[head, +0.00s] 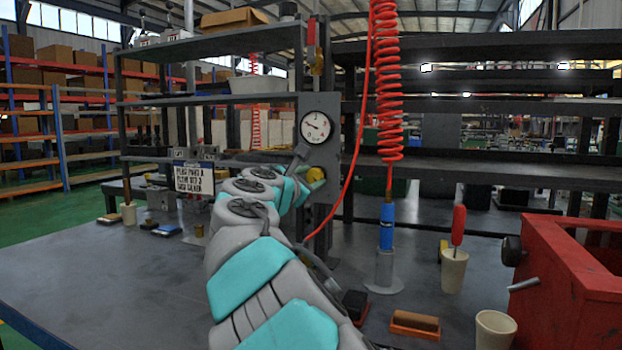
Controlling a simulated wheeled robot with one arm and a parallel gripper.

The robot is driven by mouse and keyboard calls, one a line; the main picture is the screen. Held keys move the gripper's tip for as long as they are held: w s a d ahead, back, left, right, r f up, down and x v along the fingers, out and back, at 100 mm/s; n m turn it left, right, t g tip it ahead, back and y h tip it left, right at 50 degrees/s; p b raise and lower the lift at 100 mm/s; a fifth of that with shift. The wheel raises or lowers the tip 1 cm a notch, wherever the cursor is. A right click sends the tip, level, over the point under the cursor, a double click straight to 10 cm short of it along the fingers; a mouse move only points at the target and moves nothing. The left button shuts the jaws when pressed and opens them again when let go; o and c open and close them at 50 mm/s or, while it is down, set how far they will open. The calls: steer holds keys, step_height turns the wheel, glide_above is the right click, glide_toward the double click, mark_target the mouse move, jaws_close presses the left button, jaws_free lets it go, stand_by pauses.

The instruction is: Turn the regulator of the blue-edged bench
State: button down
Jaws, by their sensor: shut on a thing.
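A yellow regulator knob (317,174) sits on a grey upright panel, below a round white pressure gauge (315,127). My grey and teal arm reaches up from the bottom of the view to this panel. My gripper (306,171) is at the knob, shut on it; my wrist and arm hide much of the fingers and the knob's left side. The panel stands on a dark grey bench (75,275).
A red coiled hose (387,80) hangs to the right of the panel, above a blue fitting (387,228). A sign (194,179) is left of my arm. The bench's left front is clear.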

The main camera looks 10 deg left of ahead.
steer(key=shift+f, duration=0.1)
steer(key=shift+c, duration=2)
jaws_free()
steer(key=shift+s, duration=0.1)
steer(key=s+a, duration=0.1)
steer(key=s, duration=0.6)
steer(key=shift+s+a+b, duration=0.15)
steer(key=shift+s+b, duration=0.15)
steer(key=shift+b, duration=0.1)
